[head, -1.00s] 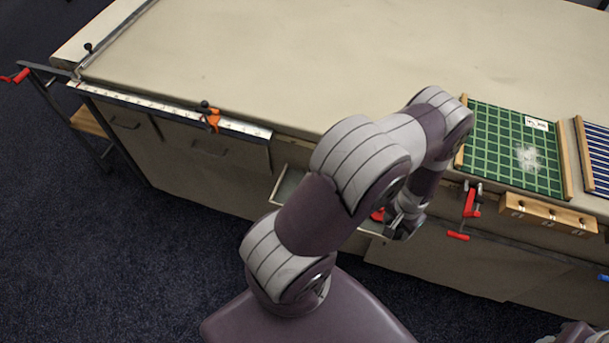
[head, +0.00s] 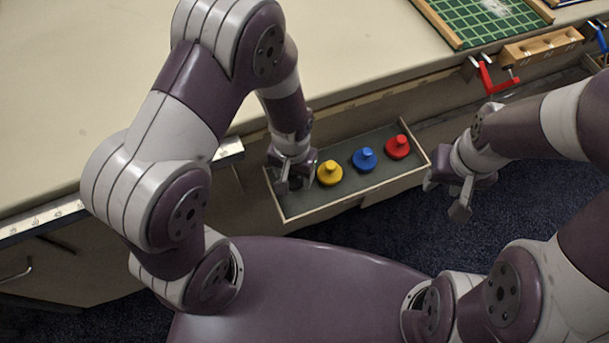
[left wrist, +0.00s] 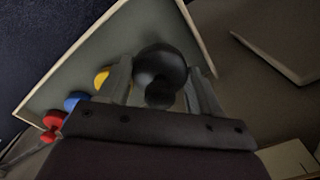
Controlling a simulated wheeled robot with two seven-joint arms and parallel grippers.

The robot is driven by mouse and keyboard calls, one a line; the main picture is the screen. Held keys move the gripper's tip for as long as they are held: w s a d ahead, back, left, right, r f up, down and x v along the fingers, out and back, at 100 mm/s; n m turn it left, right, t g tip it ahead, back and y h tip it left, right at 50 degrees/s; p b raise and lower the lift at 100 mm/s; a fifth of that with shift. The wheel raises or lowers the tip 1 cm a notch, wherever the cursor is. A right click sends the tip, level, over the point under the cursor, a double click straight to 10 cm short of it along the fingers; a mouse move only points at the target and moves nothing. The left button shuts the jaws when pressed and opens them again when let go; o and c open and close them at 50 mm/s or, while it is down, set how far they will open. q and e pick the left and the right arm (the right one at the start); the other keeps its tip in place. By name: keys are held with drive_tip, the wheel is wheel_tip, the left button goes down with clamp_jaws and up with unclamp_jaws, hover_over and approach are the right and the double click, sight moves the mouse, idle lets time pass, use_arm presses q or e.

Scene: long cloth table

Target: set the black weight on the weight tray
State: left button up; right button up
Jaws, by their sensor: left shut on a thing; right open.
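The black weight (left wrist: 160,65) is a round dark disc with a knob, between the fingers of my left gripper (left wrist: 162,92) in the left wrist view. My left gripper (head: 292,182) is shut on it at the left end of an open drawer (head: 345,200); the gripper mostly hides the weight in the head view. I cannot tell whether the weight touches the drawer floor. My right gripper (head: 460,202) is open and empty, right of the drawer. No separate thing is clearly recognisable as the weight tray.
A yellow weight (head: 330,173), a blue weight (head: 365,159) and a red weight (head: 398,147) stand in the drawer. The table (head: 370,60) above has wide bare room. A green gridded board (head: 478,18), a red clamp (head: 490,78) and a wooden block (head: 540,47) are at upper right.

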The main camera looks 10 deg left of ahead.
sight(293, 182)
use_arm(q)
drive_tip(key=f, duration=0.4)
drive_tip(key=shift+a+b, duration=0.25)
drive_tip(key=shift+b, duration=0.15)
drive_tip(key=shift+f, duration=0.3)
drive_tip(key=shift+d, duration=0.15)
drive_tip(key=o, duration=1.4)
drive_tip(key=shift+f, duration=0.1)
drive_tip(key=shift+o, duration=0.2)
